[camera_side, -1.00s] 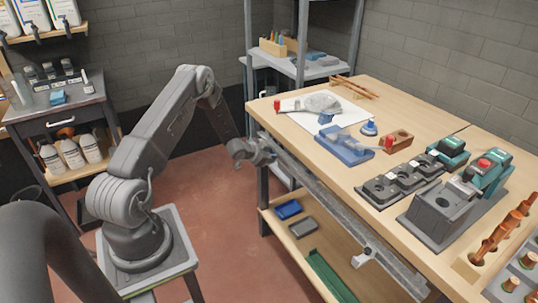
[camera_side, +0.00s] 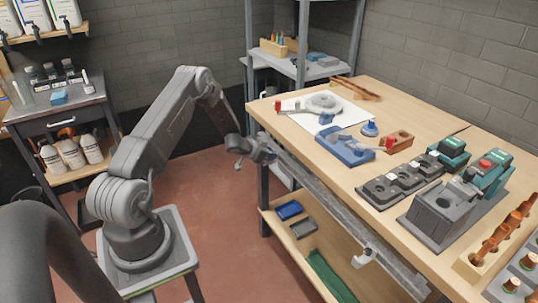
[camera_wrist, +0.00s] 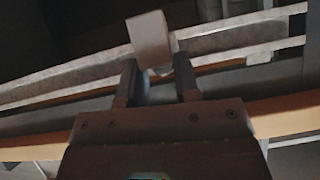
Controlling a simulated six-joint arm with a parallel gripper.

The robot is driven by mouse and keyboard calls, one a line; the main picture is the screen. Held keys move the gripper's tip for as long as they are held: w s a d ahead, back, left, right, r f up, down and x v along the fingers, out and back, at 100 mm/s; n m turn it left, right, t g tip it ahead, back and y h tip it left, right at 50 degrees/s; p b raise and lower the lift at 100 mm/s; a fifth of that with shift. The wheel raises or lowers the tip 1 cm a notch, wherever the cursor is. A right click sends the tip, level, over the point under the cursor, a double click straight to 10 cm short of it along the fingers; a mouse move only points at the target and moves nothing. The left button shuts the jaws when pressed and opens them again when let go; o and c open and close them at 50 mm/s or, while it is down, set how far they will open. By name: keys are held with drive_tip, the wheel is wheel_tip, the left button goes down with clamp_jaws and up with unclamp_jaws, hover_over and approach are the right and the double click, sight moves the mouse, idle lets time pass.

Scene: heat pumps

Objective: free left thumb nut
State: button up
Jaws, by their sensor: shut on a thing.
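In the side view my gripper (camera_side: 258,152) is at the left end of the metal rail (camera_side: 318,200) along the bench's front edge. In the wrist view my gripper's two fingers (camera_wrist: 158,82) are close together, with a pale blocky piece at their tips. This piece appears to be the left thumb nut (camera_wrist: 150,38), and the fingers are shut on it. The rail (camera_wrist: 60,82) runs across behind it. In the side view the left nut is too small and covered to make out. Another light fitting (camera_side: 364,257) sits on the rail farther right.
A lower shelf (camera_side: 292,240) with trays lies under the rail. The floor between arm and bench is clear.

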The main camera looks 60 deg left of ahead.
drive_tip(key=shift+w+n+h, duration=0.1)
drive_tip(key=shift+n+h, duration=0.4)
clamp_jaws()
drive_tip(key=shift+f+n+h, duration=0.15)
drive_tip(key=shift+n+h, duration=0.75)
drive_tip(key=shift+h, duration=0.3)
drive_tip(key=o, duration=0.5)
unclamp_jaws()
drive_tip(key=shift+o, duration=0.6)
drive_tip(key=shift+s+a, duration=0.1)
drive_tip(key=shift+s, duration=0.25)
drive_tip(key=v, duration=0.4)
drive_tip(key=shift+s+a+r, duration=0.1)
drive_tip(key=shift+s+r, duration=0.05)
drive_tip(key=shift+r, duration=0.15)
